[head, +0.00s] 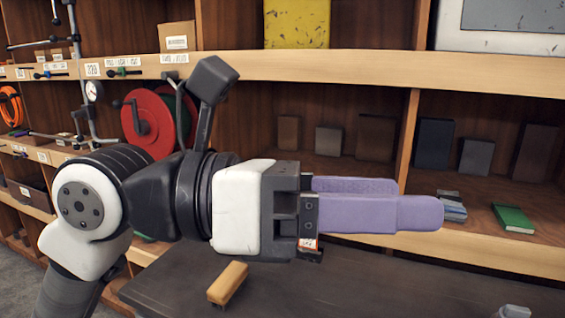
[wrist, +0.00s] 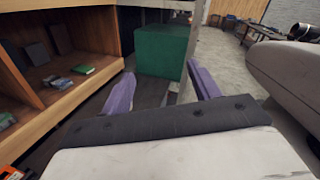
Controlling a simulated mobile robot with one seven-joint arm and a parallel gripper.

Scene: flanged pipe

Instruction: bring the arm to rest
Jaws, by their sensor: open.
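My gripper (head: 375,205) is held out level to the right in the head view, above a dark tabletop. It has purple fingers. In the wrist view the two fingers (wrist: 162,88) stand well apart, with nothing between them that they touch. The gripper is open and empty. My white and black arm reaches in from the lower left of the head view. No flanged pipe can be made out in either view.
A wooden shelf unit (head: 360,75) stands behind the arm, holding a red reel (head: 147,125) and a green book (head: 513,218). A green box (wrist: 160,52) stands ahead in the wrist view.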

